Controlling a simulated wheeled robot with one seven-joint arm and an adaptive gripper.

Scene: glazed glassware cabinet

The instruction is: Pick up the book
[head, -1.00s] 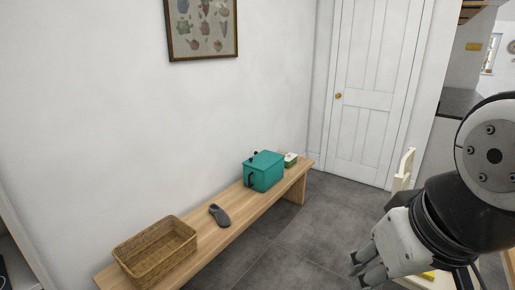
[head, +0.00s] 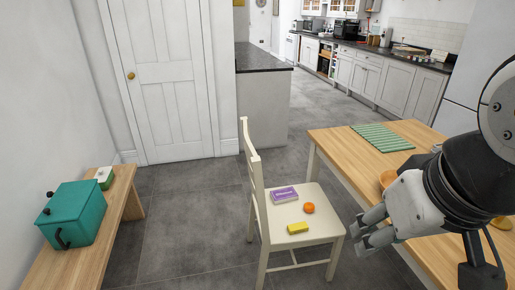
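A flat purple block with a pale label, which looks like the book (head: 284,195), lies on the seat of a cream chair (head: 318,229). An orange round thing (head: 309,208) and a yellow block (head: 297,228) lie near it on the same seat. My gripper (head: 364,232) is in the air at the right, to the right of the chair seat in the picture and apart from the book. Its fingers look spread, with nothing seen between them.
A wooden table (head: 340,150) with a green striped mat (head: 382,138) stands right of the chair. A wooden bench (head: 92,250) at left bears a teal box (head: 72,215) and a small green-and-white thing (head: 104,176). Grey floor is clear between bench and chair.

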